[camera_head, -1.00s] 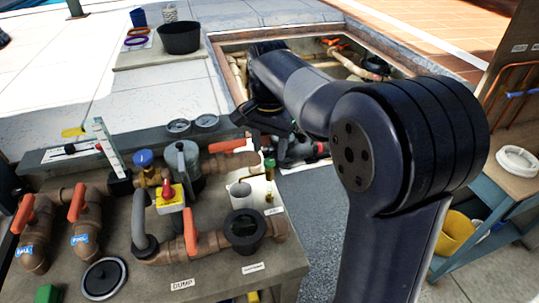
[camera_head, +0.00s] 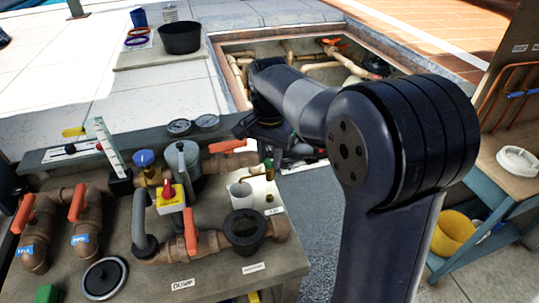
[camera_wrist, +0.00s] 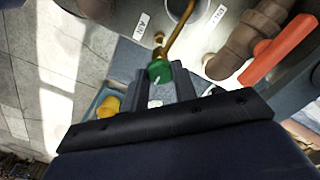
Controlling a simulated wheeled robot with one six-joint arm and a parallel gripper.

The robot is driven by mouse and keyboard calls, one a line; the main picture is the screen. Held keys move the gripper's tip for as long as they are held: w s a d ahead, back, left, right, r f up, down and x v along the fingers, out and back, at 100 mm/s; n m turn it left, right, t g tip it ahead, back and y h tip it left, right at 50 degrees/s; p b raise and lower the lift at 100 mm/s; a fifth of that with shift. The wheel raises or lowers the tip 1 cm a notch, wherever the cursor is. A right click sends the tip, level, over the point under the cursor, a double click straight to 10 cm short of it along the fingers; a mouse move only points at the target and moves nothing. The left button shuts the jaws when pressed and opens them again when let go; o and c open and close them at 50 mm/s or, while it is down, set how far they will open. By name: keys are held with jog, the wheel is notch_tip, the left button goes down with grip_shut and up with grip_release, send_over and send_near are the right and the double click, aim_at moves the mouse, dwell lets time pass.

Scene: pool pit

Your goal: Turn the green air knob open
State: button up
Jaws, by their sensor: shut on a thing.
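The green air knob (camera_wrist: 158,72) sits at the end of a thin brass pipe, near an "AIR" label (camera_wrist: 141,27) in the wrist view. A white mark shows on its face. It also shows small in the head view (camera_head: 268,162), at the right end of the bench's valves. My gripper (camera_wrist: 163,80) has its two dark fingers around the knob and is shut on it. In the head view my arm reaches over to the knob from the right, and the fingertips are hard to make out there.
An orange-handled valve (camera_head: 228,146) lies just left of the knob. A red knob on a yellow box (camera_head: 169,192) and grey pipework crowd the bench (camera_head: 215,281). An open pit with pipes (camera_head: 318,70) lies behind. A blue trolley (camera_head: 497,217) stands at the right.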

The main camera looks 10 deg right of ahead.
jog(key=shift+c, duration=1)
jog(key=n+p, duration=0.2)
jog(key=n, duration=0.1)
jog(key=shift+r+n, duration=0.1)
jog(key=shift+n, duration=0.3)
jog(key=n+p, duration=0.2)
jog(key=n, duration=0.4)
jog(key=n+p, duration=0.1)
jog(key=n, duration=0.4)
jog(key=shift+n, duration=0.4)
jog(key=n+p, duration=0.1)
jog(key=n, duration=0.4)
jog(key=shift+n, duration=0.3)
